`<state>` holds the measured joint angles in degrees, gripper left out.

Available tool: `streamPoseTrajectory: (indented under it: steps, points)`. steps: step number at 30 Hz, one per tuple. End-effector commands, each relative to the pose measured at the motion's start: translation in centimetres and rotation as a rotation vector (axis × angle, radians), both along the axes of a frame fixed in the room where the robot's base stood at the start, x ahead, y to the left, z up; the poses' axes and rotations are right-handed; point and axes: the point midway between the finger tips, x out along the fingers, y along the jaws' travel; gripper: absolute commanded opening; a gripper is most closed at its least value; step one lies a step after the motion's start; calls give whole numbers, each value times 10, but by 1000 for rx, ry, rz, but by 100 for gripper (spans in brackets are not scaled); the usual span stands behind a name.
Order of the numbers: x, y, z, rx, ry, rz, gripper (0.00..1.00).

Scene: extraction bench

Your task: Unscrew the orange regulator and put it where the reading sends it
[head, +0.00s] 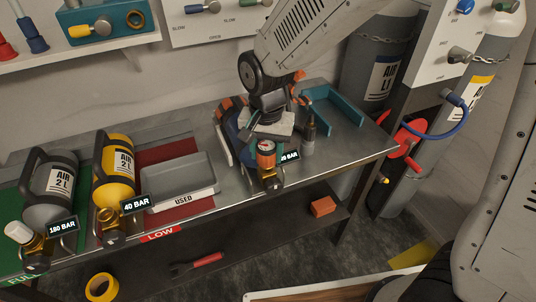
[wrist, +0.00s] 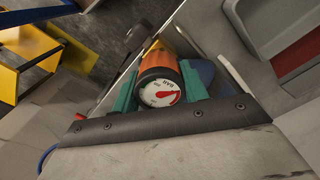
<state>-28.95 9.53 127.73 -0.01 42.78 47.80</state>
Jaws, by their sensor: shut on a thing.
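The orange regulator (head: 266,160) with a white round dial sits at the front of a blue cylinder (head: 231,127) lying on the bench, by its brass valve (head: 271,182). My gripper (head: 267,138) is shut around the regulator from above. Whether the thread is still engaged, I cannot tell.
A yellow cylinder (head: 115,170) tagged 40 BAR and a grey cylinder (head: 50,180) tagged 180 BAR lie left. A dark bottle (head: 309,137) and blue holder (head: 335,109) are close right.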

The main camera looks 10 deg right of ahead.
Motion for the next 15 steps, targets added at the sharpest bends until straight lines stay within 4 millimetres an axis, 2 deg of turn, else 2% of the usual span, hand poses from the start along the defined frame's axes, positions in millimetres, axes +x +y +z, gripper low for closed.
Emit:
streamPoseTrajectory:
  steps: [15]
  points:
    - [1,0,1,1,-4,806,16]
